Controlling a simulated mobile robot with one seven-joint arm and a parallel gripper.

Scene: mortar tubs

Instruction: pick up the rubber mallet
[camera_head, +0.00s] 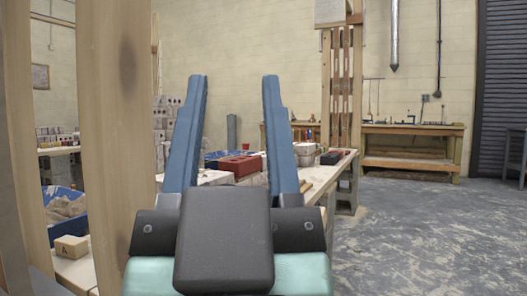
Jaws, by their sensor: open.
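My gripper (234,82) fills the middle of the view, its two blue fingers pointing up and standing wide apart. Nothing is held between them. I cannot make out a rubber mallet for certain. A small dark object (331,158) lies at the right side of the long table (330,172) behind the fingers, too small to identify. My gripper hides much of this table.
A red block (240,165) and pale blocks (213,178) sit on the table. Wooden posts (118,130) stand close on the left, beside a blue tub (66,205) of mortar. A wooden bench (412,146) stands at the back. The concrete floor (420,225) at right is clear.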

